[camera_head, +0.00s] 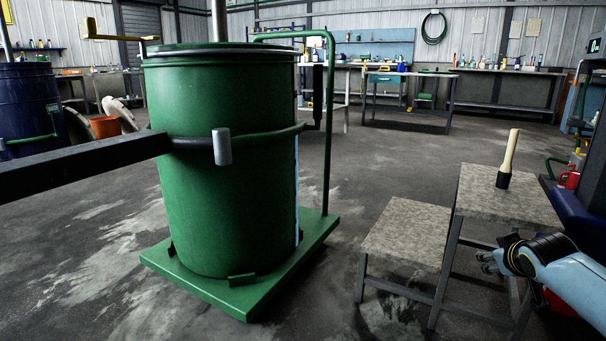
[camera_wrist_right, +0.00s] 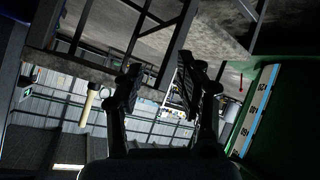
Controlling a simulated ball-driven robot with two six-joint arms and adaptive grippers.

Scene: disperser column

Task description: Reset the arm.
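My right arm comes in at the lower right of the head view. Its gripper (camera_head: 487,262) is beside the stepped stand, low and apart from the drum. In the right wrist view the gripper (camera_wrist_right: 160,75) has its two dark fingers spread, with nothing between them. My left gripper is not in view.
A large green drum (camera_head: 225,200) stands on a green base plate (camera_head: 245,300), with a dark beam (camera_head: 80,165) reaching it from the left. A mallet (camera_head: 508,160) stands upright on the higher step (camera_head: 500,200); the lower step (camera_head: 408,230) is bare. Open floor lies between drum and steps.

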